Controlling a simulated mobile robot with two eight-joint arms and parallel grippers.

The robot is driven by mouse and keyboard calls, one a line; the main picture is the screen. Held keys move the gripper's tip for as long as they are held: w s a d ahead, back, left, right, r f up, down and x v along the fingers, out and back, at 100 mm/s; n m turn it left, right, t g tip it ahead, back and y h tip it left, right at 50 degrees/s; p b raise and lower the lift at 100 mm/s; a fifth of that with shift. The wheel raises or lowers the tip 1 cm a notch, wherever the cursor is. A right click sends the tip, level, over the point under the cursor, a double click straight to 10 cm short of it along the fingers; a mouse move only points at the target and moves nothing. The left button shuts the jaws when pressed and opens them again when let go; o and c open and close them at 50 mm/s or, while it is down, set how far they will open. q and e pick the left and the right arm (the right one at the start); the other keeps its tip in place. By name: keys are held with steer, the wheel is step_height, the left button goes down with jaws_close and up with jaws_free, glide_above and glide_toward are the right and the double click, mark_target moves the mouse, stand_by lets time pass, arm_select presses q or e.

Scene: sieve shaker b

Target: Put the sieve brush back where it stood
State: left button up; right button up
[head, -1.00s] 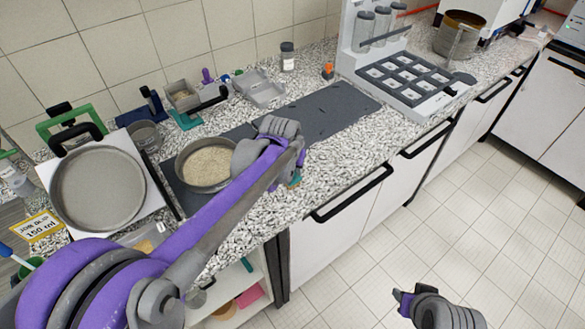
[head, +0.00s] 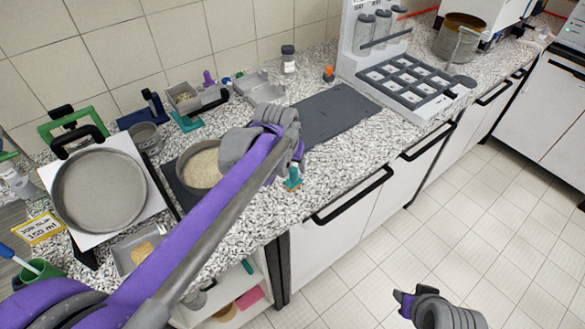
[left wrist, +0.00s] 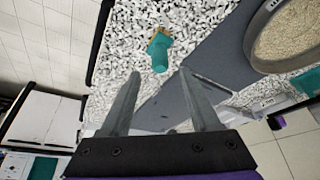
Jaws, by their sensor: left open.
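A small teal piece with a tan, bristle-like end, which looks like the sieve brush (head: 293,179), is on the speckled counter near its front edge. It also shows in the left wrist view (left wrist: 160,52), just beyond the fingertips and apart from them. My left gripper (left wrist: 160,85) is open, with nothing between its two fingers. In the head view the left gripper (head: 298,152) is right by the brush, and my arm hides part of the area. My right gripper (head: 403,299) is low over the floor at the right; its fingers are too unclear to read.
A large empty pan (head: 98,190) is further left. A green cup (head: 38,275) holds a blue-handled tool. A rack with a dark tray (head: 405,80) stands at the back right.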

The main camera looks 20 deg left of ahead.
arm_select(q)
steer(key=v, duration=0.6)
steer(key=s+a+f, duration=0.1)
steer(key=s+f, duration=0.5)
steer(key=s, duration=0.4)
steer(key=s+a+f+t, duration=0.1)
steer(key=s+f, duration=0.5)
steer(key=s, duration=0.4)
steer(key=shift+s+a+f, duration=0.35)
steer(key=shift+s, duration=0.05)
